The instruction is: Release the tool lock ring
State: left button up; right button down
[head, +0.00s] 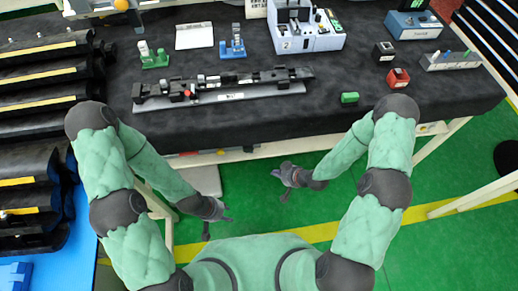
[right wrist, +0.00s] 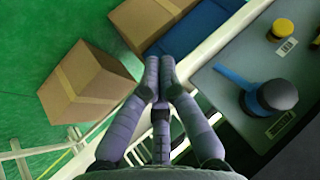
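I cannot surely pick out the tool lock ring. In the right wrist view, a dark round knob with a blue collar (right wrist: 277,96) and a blue lever (right wrist: 238,78) sits on a grey surface. In the head view, a long black fixture (head: 225,88) lies on the dark-covered table. My left gripper (head: 219,225) hangs low in front of the table, its fingers apart and empty. My right gripper (head: 280,185) is also below the table's front edge, fingers apart and empty. Its fingers show in the right wrist view (right wrist: 160,70), touching nothing.
On the table (head: 330,100) stand a white device (head: 306,38), green (head: 153,58) and blue (head: 233,45) small fixtures, a red block (head: 398,78) and a green block (head: 349,98). Black trim parts (head: 40,75) are racked at left. Cardboard boxes (right wrist: 85,82) are on the floor.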

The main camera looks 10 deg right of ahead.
jog(key=w+d+r+n+t+y, duration=0.3)
jog(key=d+r+n+y, duration=0.25)
jog(key=n+y, duration=0.35)
pick_arm(q)
notch_tip(320, 180, down, 4)
jog(key=b, duration=0.4)
jog(key=shift+f, duration=0.25)
pick_arm(e)
jog(key=shift+n+h, duration=0.5)
jog(key=shift+n, duration=0.2)
jog(key=x, duration=0.9)
jog(key=f+x, duration=0.1)
jog(key=x, duration=0.3)
jog(key=shift+s+a+f, duration=0.1)
jog(key=shift+a+f, duration=0.05)
jog(key=shift+a, duration=0.25)
